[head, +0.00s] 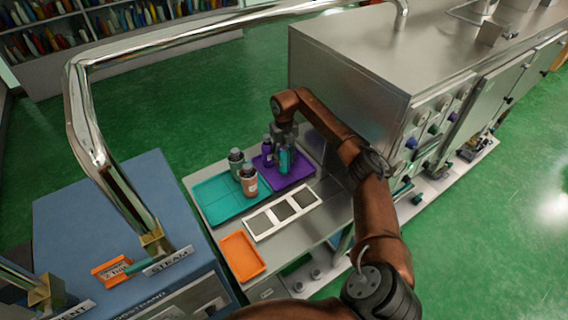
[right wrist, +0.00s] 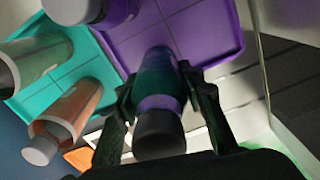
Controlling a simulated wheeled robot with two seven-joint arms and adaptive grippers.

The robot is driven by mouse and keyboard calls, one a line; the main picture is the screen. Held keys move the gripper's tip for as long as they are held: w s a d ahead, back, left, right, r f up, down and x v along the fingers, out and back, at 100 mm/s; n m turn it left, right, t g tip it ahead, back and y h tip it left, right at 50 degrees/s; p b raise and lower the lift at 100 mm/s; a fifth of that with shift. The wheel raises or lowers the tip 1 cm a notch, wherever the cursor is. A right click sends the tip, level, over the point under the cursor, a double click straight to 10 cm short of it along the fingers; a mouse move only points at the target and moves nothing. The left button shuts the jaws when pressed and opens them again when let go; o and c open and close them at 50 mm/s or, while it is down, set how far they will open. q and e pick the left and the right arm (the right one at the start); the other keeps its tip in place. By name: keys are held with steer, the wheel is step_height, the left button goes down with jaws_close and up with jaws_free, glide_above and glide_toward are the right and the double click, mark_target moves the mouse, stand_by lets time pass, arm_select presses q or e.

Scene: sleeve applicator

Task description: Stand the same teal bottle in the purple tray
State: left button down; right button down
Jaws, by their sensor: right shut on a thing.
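The teal bottle (head: 285,161) is upright in my right gripper (head: 284,147), over the purple tray (head: 297,173). In the right wrist view the bottle (right wrist: 158,82), with a dark cap, lies between the two fingers of the gripper (right wrist: 160,90). Its far end appears against the purple tray (right wrist: 205,32); whether it touches the tray floor I cannot tell. A purple bottle (head: 266,145) stands in the same tray, to the left of the held one. My left gripper is out of view.
A teal tray (head: 213,193) beside the purple one holds a green bottle (head: 236,163) and an orange-pink bottle (head: 249,181). In front are a white frame with dark panels (head: 283,210) and an orange tray (head: 241,256). A large steel machine (head: 345,75) stands close on the right.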

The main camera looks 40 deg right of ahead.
mark_target(284, 163)
steer(key=shift+w+d+f, duration=0.15)
steer(key=shift+w+f, duration=0.1)
steer(key=shift+f, duration=0.1)
step_height(284, 163, down, 3)
steer(key=shift+f, duration=0.1)
steer(key=shift+f, duration=0.1)
steer(key=c, duration=1.3)
jaws_free()
steer(key=shift+o, duration=0.2)
